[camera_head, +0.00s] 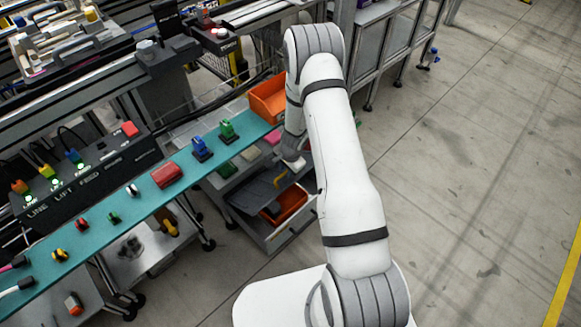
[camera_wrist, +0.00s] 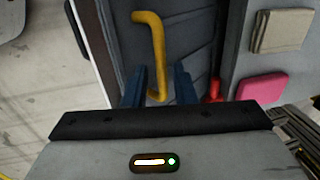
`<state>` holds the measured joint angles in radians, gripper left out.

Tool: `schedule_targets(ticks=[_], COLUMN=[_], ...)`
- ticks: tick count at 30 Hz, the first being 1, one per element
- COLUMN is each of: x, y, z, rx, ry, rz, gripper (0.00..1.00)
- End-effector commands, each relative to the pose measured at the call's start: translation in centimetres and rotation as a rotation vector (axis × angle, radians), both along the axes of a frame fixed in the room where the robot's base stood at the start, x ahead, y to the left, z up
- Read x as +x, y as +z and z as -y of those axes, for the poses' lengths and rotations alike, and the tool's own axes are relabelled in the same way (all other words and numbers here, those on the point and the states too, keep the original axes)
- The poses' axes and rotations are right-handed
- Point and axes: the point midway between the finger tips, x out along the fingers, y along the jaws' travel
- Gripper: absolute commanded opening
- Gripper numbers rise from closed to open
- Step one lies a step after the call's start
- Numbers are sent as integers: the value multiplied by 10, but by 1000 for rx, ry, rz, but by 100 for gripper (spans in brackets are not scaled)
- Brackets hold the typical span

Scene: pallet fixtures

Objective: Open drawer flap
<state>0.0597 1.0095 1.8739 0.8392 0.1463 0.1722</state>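An open grey drawer (camera_head: 281,236) sits below the teal shelf in the head view. A dark flap (camera_head: 252,192) covers part of it, and an orange bin (camera_head: 288,206) shows beside the flap. In the wrist view the dark ribbed flap (camera_wrist: 198,30) carries a bent yellow handle (camera_wrist: 150,45). My gripper (camera_wrist: 158,84) is open, with two blue fingers apart. The handle's near end lies between the fingers in the picture, with gaps on both sides; I cannot tell its depth.
In the wrist view a red knob (camera_wrist: 214,90), a pink block (camera_wrist: 262,88) and a beige block (camera_wrist: 281,30) lie to the right. A teal shelf (camera_head: 130,205) with several small parts runs beside the drawer. Bare floor (camera_head: 460,180) lies to the right.

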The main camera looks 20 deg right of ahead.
Motion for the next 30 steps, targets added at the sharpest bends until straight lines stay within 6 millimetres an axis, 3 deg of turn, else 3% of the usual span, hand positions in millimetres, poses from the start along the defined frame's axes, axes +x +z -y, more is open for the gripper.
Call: schedule_targets(ticks=[11, 22, 30], x=[1, -6, -10], y=[5, 63, 78], z=[2, 7, 9], rx=[-2, -2, -1], ry=[-4, -2, -4], rz=[5, 4, 3], gripper=[33, 33, 33])
